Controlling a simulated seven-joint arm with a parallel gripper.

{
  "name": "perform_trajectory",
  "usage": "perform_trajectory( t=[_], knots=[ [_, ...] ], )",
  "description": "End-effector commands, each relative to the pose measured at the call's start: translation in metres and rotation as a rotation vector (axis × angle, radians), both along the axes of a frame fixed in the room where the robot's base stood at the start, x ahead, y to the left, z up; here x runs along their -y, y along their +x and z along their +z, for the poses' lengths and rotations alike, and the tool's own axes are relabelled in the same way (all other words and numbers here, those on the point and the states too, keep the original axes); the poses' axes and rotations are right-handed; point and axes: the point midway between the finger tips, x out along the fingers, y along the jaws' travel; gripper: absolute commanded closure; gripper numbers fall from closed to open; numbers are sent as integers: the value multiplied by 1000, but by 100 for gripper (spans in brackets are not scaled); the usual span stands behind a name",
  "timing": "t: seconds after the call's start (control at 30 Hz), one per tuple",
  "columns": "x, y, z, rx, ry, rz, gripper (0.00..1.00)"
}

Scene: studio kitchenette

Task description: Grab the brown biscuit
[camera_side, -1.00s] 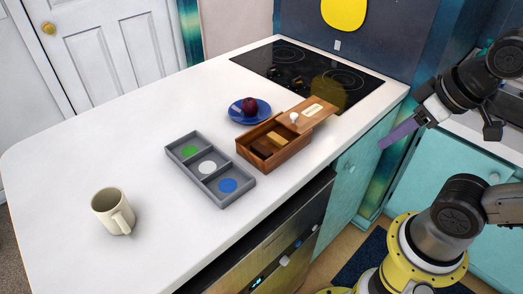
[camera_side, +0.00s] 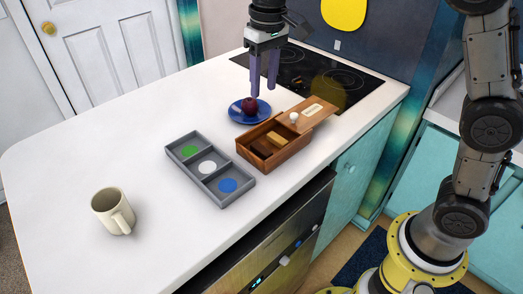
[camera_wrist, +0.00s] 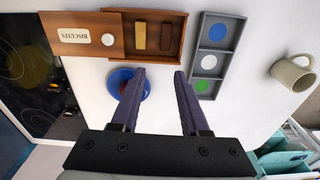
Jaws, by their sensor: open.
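The brown biscuit (camera_side: 262,149) lies inside the open part of a wooden box (camera_side: 278,161). It also shows in the wrist view as a dark brown bar (camera_wrist: 166,37), beside a tan biscuit (camera_wrist: 140,36). The box's lid (camera_side: 318,109) is slid partly off to the right and has a white knob; in the wrist view it is labelled "BISCUITS" (camera_wrist: 84,37). My gripper (camera_side: 263,92) points down above the counter, behind the box and near the plate. It is open and empty, its purple fingers (camera_wrist: 160,72) apart.
A blue plate (camera_side: 236,115) with a dark red apple (camera_side: 250,105) stands close to my fingers. A grey three-compartment tray (camera_side: 226,204) with green, white and blue discs lies left of the box. A cream mug (camera_side: 108,212) and a black hob (camera_side: 300,72) are farther off.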

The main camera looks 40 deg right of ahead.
Motion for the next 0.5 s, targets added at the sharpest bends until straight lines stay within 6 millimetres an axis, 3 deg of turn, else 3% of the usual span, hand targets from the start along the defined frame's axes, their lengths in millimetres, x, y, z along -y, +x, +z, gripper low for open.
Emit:
perform_trajectory(
  t=[0.1,0.2,0.5],
  knots=[
    [-8,5,-22,-47,-10,16,55],
    [-10,5,-33,-61,-12,22,55],
    [-11,4,-84,-62,-13,23,55]
  ],
)
